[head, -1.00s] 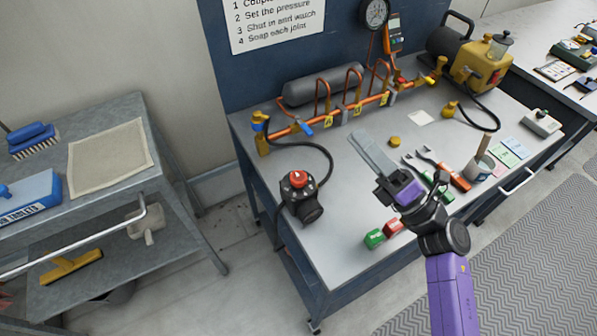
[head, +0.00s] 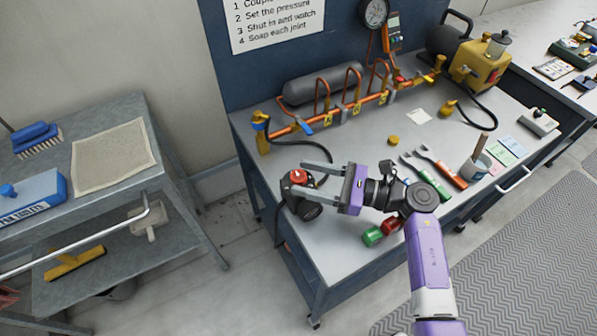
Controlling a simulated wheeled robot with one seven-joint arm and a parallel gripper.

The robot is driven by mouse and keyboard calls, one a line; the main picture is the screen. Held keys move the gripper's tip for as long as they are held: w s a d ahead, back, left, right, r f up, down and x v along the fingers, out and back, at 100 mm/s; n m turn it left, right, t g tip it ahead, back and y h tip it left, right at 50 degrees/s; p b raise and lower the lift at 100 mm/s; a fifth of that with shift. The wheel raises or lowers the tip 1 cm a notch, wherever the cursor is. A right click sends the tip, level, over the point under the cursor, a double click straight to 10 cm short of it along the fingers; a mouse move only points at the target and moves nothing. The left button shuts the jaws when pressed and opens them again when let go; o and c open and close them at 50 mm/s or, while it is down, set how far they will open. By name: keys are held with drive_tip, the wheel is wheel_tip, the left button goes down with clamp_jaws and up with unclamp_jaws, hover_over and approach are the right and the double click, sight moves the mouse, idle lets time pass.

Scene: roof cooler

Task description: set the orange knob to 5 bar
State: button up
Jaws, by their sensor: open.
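The orange knob (head: 298,176) sits on top of a dark regulator body (head: 308,209) at the left front of the workbench. A small pale mark shows on the knob, but its scale and setting are too small to read. My gripper (head: 291,178) is open, with its two long grey fingers pointing left. In the picture the fingers lie around the knob, one at its far side and one at its near side. I cannot tell whether they touch it or how high they are over it. The gauge (head: 374,12) on the blue back panel is too small to read.
A copper manifold (head: 355,108) with several valves runs along the bench's back (head: 345,155). A black hose (head: 328,160) curves close behind the knob. A green block (head: 373,236) and a red block (head: 391,226) lie below my gripper. Wrenches and a cup are to the right.

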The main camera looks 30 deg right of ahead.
drive_tip(key=shift+x, duration=1.25)
clamp_jaws()
drive_tip(key=shift+s+m+t+h, duration=0.1)
drive_tip(key=shift+m+t+h, duration=0.2)
drive_tip(key=shift+h, duration=0.1)
